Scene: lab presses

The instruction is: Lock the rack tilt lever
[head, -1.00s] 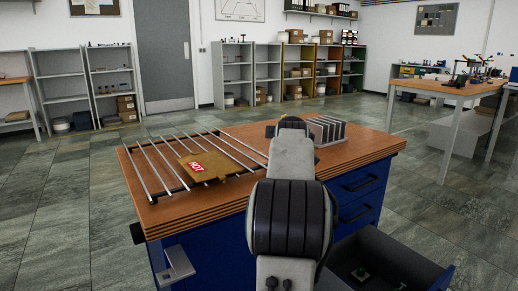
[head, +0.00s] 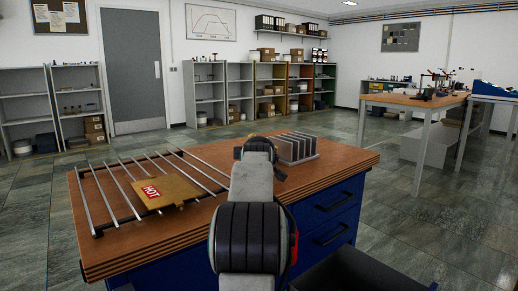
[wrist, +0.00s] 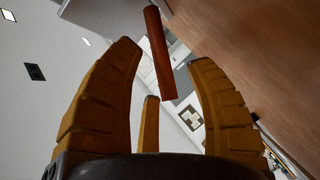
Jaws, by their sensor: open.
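A rack of parallel metal bars (head: 107,187) lies on the left of the wooden bench top (head: 215,225). A tan plate marked HOT (head: 168,193) rests on it. In the wrist view, my gripper (wrist: 168,60) has its orange-brown fingers spread apart with nothing gripped. A red-brown bar (wrist: 158,45) shows beyond and between the fingertips, apart from them as far as I can see. It may be the lever, but I cannot tell, nor whether it is locked.
A grey finned block (head: 297,148) stands on the bench behind my arm. The blue drawer unit (head: 330,215) is under the bench, with an open drawer (head: 350,272) at the lower right. Shelves (head: 210,95) line the back wall. Floor is free right of the bench.

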